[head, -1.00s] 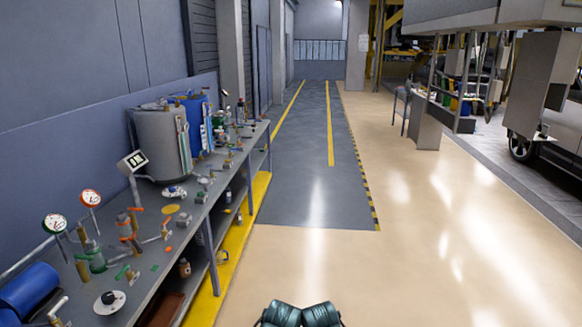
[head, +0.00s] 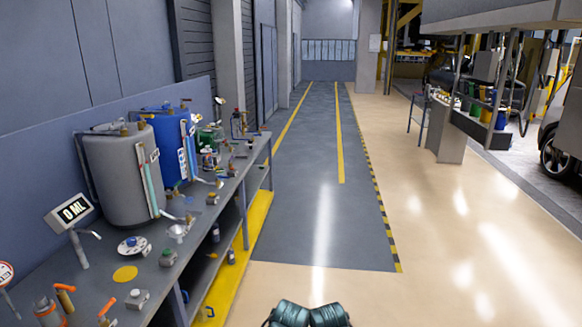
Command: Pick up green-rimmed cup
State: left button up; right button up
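I cannot pick out a green-rimmed cup for certain in the head view. A green container (head: 208,137) stands at the far part of the workbench, too small to tell whether it is a cup. Several small cups, valves and fittings lie along the bench top, and their rims are not clear. A shelf on the right holds small green, yellow and blue containers (head: 487,113), also too small to tell. Neither of my grippers shows. Two teal rounded parts at the bottom edge seem to be my own.
The grey workbench (head: 227,190) runs along the left wall. It holds a grey tank (head: 117,182), a blue tank (head: 168,150) and a display reading 0 ML (head: 70,211). The grey floor lane (head: 322,225) ahead and the beige floor (head: 445,240) to its right are clear.

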aim_at(218, 172)
jog(key=i, duration=1.85)
jog(key=i+u, duration=0.1)
jog(key=i, duration=0.5)
jog(key=i+l, duration=0.15)
jog(key=i, duration=0.45)
jog(key=i+u, duration=0.15)
jog(key=i, duration=0.45)
jog(key=i+l+u, duration=0.2)
jog(key=i, duration=0.15)
jog(key=i+l+u, duration=0.2)
jog(key=i, duration=0.15)
jog(key=j, duration=0.1)
